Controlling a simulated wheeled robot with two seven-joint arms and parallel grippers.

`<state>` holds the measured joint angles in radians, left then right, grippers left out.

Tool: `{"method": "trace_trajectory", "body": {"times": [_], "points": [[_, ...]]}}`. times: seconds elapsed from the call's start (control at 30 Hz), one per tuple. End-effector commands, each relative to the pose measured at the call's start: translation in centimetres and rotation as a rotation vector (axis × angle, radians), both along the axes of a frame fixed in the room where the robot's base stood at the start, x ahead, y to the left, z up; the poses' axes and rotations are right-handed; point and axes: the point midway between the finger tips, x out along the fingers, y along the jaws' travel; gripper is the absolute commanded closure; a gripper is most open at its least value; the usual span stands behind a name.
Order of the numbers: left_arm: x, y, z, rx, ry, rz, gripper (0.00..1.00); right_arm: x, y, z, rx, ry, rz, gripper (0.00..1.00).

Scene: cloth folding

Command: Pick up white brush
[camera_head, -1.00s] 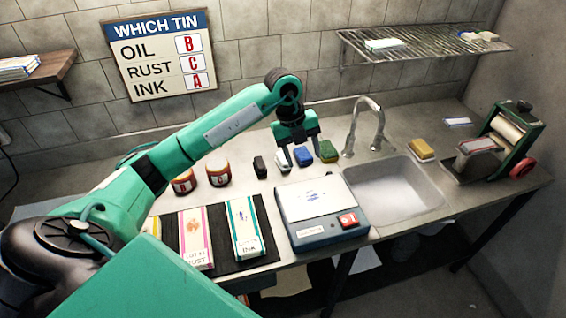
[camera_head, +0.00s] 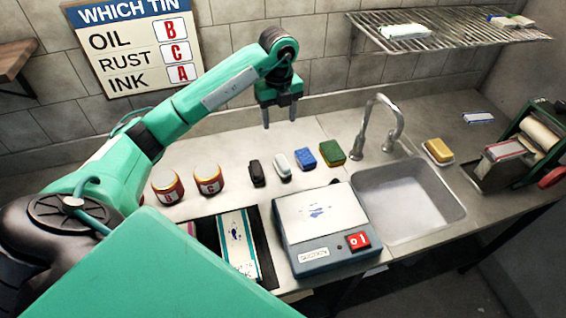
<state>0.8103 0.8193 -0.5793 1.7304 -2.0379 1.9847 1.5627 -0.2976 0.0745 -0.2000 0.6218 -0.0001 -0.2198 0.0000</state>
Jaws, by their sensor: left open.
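My left gripper (camera_head: 280,124) hangs above the back of the counter, fingers pointing down. It is open and empty, behind and above the white brush, apart from it. The brush is in full view. My right gripper is not in view.
A green-and-yellow sponge (camera_head: 332,153) and two tins (camera_head: 208,180) flank the row. The grey device (camera_head: 318,225) with a red switch stands in front. A tap (camera_head: 378,125) and sink (camera_head: 408,200) are to the right. A wire rack (camera_head: 450,30) hangs on the wall.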

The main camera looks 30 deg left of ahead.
Motion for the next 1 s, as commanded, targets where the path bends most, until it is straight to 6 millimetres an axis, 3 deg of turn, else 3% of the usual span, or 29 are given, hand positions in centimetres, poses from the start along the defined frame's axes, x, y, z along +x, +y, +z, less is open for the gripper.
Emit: {"method": "trace_trajectory", "body": {"times": [0.03, 0.53, 0.77, 1.0], "points": [[0.0, 0.0, -1.1, 0.000, 0.000, -0.001, 0.42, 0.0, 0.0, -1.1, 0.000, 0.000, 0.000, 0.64], [0.0, -0.1, -6.7, -0.001, -0.001, -0.001, 0.42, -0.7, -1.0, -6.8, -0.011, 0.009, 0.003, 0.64], [-0.1, -0.1, -8.5, -0.002, 0.004, 0.000, 0.42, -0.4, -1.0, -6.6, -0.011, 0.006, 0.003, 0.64], [-0.1, -0.2, -13.2, -0.002, 0.004, 0.000, 0.42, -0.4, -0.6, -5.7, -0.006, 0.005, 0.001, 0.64]]}}
